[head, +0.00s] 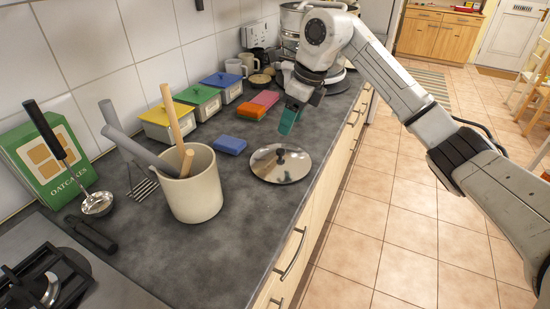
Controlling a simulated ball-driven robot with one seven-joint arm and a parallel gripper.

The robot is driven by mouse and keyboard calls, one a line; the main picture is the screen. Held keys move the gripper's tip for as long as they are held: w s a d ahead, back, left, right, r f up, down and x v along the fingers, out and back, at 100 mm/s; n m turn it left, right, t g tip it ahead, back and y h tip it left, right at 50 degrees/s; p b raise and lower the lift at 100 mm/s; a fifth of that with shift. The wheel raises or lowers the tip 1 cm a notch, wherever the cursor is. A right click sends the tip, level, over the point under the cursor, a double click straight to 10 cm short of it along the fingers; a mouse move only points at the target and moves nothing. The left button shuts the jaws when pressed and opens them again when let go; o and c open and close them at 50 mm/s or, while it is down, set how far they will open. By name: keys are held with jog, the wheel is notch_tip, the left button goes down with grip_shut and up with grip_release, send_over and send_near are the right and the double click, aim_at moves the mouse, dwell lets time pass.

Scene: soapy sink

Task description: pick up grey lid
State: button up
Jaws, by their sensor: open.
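The grey lid (267,166) is a round, shiny metal disc with a dark knob (280,153) on top. It lies flat on the dark worktop, near the front edge. The exact gap between the fingers is hard to see at this size.
A cream crock (192,190) with utensils stands left of the lid. A blue sponge (229,144) lies close behind it. Coloured-lid boxes (202,98) line the wall. An oatcakes box (46,160), a ladle (97,203) and a hob (45,285) are at left. Worktop in front of the lid is clear.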

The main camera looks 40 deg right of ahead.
send_over(281, 150)
jog(key=s, duration=0.2)
notch_tip(281, 150, down, 5)
jog(key=shift+s+f, duration=0.1)
jog(key=shift+f, duration=0.05)
jog(key=shift+d+p+x, duration=0.15)
jog(key=shift+p+x, duration=0.2)
jog(key=shift+x, duration=0.95)
jog(key=shift+d+p+x, duration=0.1)
jog(key=shift+p+x, duration=0.2)
jog(key=shift+x, duration=1)
jog(key=shift+c, duration=0.3)
grip_shut()
